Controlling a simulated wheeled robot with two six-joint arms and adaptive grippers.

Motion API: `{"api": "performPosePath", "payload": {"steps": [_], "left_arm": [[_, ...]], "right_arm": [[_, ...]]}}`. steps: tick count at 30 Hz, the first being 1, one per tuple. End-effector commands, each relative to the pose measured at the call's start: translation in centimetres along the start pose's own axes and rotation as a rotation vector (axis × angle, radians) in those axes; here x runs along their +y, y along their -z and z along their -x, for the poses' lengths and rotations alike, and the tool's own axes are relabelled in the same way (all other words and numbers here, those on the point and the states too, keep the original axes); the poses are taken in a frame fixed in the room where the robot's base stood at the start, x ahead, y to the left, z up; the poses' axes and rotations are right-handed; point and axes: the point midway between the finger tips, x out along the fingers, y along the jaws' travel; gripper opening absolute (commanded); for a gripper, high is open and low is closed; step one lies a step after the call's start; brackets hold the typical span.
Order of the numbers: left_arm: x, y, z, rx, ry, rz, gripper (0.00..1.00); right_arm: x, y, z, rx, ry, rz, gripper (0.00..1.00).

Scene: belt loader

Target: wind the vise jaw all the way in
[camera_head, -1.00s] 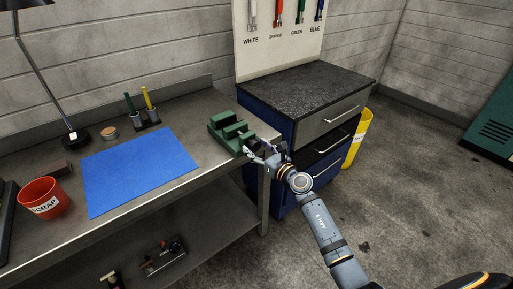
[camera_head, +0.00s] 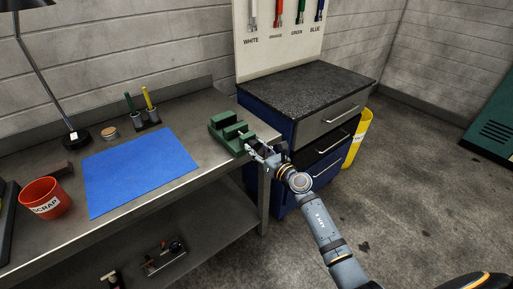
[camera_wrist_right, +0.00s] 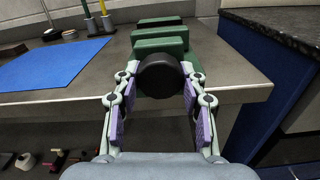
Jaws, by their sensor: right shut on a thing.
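The green vise (camera_head: 229,131) stands at the right end of the workbench. Its jaw blocks (camera_wrist_right: 160,45) show beyond my gripper in the right wrist view, with a gap between them. A round black knob (camera_wrist_right: 160,74) is on the vise's near end. My right gripper (camera_head: 256,150) is at that end of the vise. In the right wrist view its fingers (camera_wrist_right: 159,86) stand either side of the black knob and are shut on it. The knob's far side is hidden. My left gripper is not in view.
A blue mat (camera_head: 140,170) lies on the workbench (camera_head: 205,165), with a red scrap cup (camera_head: 45,198) to its left. A pen holder (camera_head: 146,119) and a lamp (camera_head: 76,137) stand behind. A blue drawer cabinet (camera_head: 290,135) adjoins the bench's right end, close to my right gripper.

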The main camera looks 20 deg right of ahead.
Motion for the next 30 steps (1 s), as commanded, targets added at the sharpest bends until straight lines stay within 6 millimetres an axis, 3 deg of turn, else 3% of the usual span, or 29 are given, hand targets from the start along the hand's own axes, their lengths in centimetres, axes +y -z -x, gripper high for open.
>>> {"api": "performPosePath", "payload": {"steps": [8, 30], "left_arm": [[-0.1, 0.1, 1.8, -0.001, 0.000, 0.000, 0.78], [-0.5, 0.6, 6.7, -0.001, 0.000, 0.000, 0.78]], "right_arm": [[0.1, -0.3, 0.0, 0.001, 0.001, -0.182, 0.10], [0.1, -0.4, 0.0, 0.001, 0.001, -0.879, 0.10]]}}
